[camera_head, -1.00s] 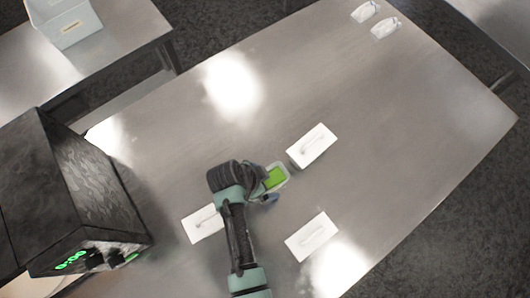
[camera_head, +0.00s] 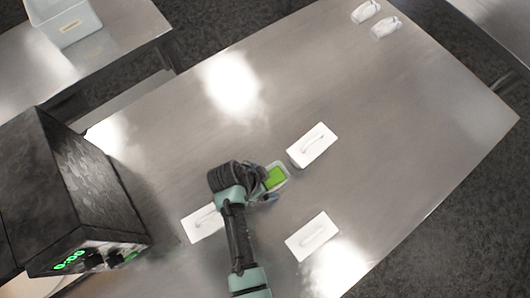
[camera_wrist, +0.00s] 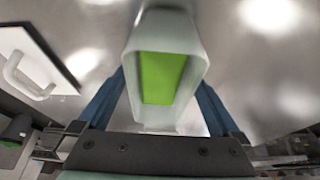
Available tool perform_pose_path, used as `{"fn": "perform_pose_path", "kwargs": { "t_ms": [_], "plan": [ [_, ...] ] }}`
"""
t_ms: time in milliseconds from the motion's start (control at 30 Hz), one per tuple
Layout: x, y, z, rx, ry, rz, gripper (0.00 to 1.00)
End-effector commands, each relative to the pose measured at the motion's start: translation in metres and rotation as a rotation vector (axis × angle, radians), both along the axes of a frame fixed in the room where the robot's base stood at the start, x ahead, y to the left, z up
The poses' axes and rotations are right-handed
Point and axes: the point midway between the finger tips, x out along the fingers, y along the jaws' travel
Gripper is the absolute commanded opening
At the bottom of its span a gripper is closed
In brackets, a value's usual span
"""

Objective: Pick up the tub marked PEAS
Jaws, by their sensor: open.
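A pale tub with bright green contents (camera_head: 276,178) stands on the steel table, beside my gripper (camera_head: 268,188). In the wrist view the tub (camera_wrist: 161,30) sits between my two blue fingers, its open top facing the camera. My gripper (camera_wrist: 158,98) is open, with the fingers on either side of the tub's near end. I cannot tell whether either finger touches it. No lettering on the tub is readable, so PEAS cannot be confirmed.
White lids with handles lie around the tub: one upper right (camera_head: 312,145), one lower right (camera_head: 312,237), one partly behind my arm (camera_head: 200,226). A dark appliance (camera_head: 70,200) stands left. Two small white items (camera_head: 384,27) are at the far edge. The table's middle (camera_head: 390,130) is clear.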

Motion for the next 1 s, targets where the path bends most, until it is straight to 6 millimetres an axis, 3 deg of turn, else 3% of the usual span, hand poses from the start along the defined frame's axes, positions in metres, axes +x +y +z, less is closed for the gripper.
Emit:
{"fn": "perform_pose_path", "kwargs": {
  "t_ms": [67, 600, 1000],
  "plan": [
    [0.0001, 0.0, 0.0001, 0.0, 0.0, 0.0, 0.96],
    [0.0, 0.0, 0.0002, 0.0, 0.0, 0.0, 0.0],
    [0.0011, 0.0001, 0.0091, 0.0, -0.004, 0.0, 0.0]
  ]
}}
